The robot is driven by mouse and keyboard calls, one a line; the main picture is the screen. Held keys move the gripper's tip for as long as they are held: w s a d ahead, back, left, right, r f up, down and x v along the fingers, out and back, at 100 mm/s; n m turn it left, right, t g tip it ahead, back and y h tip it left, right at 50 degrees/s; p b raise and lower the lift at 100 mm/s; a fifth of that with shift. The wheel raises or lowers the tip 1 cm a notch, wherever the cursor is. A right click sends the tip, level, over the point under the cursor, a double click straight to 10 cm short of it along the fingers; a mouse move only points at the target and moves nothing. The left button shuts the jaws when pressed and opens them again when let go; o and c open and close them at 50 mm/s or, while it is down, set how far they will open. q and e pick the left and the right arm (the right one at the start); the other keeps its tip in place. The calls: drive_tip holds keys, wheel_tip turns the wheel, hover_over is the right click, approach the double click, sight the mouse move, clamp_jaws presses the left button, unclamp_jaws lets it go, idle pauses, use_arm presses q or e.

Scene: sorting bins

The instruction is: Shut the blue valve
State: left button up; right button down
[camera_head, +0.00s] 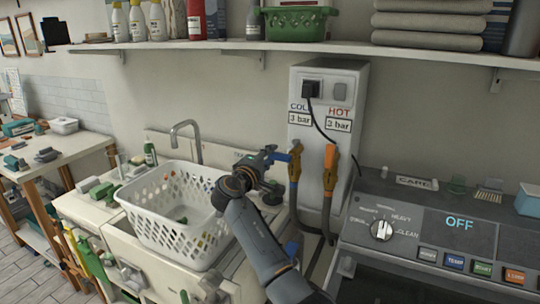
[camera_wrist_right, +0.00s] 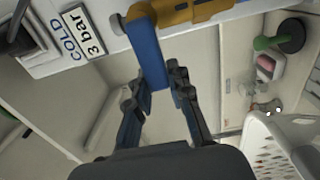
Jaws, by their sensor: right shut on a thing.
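The blue valve handle (camera_head: 281,157) is on the cold pipe of the white wall box, under the COLD label. In the right wrist view, the blue handle (camera_wrist_right: 149,52) stands out sideways from the brass valve body (camera_wrist_right: 190,10), roughly at right angles to it. My right gripper (camera_head: 270,158) has come to the handle from the left. In the wrist view its fingers (camera_wrist_right: 157,88) are on both sides of the handle's free end and shut on it. My left gripper is not in view.
The orange hot valve (camera_head: 330,156) is just to the right, its handle along its pipe. A grey machine panel (camera_head: 440,222) is at the right. A shelf (camera_head: 200,45) runs above.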

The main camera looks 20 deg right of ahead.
drive_tip(key=c, duration=1.2)
unclamp_jaws()
drive_tip(key=shift+f, duration=0.1)
drive_tip(key=v, duration=1.2)
drive_tip(key=shift+a+f, duration=0.1)
